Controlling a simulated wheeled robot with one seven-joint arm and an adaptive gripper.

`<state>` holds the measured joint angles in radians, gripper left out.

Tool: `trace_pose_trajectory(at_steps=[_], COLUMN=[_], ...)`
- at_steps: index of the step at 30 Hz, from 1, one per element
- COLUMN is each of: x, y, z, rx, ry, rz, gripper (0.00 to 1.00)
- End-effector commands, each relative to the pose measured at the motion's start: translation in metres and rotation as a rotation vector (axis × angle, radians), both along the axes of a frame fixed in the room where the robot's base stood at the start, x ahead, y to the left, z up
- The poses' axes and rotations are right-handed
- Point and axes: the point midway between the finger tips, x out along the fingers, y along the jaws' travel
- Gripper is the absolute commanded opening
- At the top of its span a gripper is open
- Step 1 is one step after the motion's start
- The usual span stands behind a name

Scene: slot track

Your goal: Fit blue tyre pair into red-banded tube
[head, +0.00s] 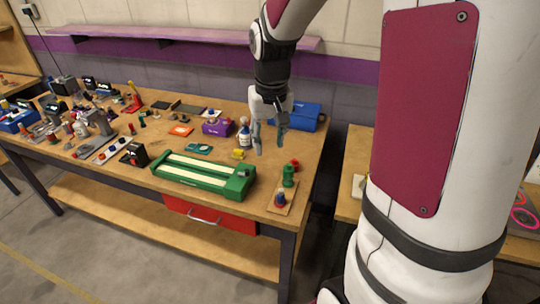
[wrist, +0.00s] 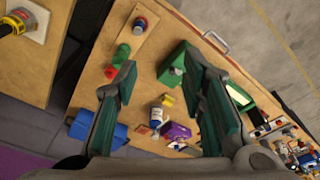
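My gripper (head: 269,146) is open and empty, held above the right part of the workbench, with its fingers pointing down. In the wrist view its two fingers (wrist: 160,60) are wide apart with bench between them. I cannot clearly pick out the red-banded tube.
A green slotted box (head: 205,176) lies along the front edge. A white bottle (head: 244,134), purple box (head: 217,128) and blue case (head: 308,115) stand behind. The left side is crowded.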

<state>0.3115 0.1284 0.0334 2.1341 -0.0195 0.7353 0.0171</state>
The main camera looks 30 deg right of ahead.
Motion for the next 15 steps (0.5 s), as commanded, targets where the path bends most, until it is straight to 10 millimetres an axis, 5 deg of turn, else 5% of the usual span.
trace_pose_trajectory(at_steps=[6,15], x=[-0.047,-0.127], y=[0.048,0.097], z=[0.067,0.114], rx=[-0.031,-0.046], ry=[-0.114,-0.26], rz=[0.092,0.21], gripper=[0.37,0.37])
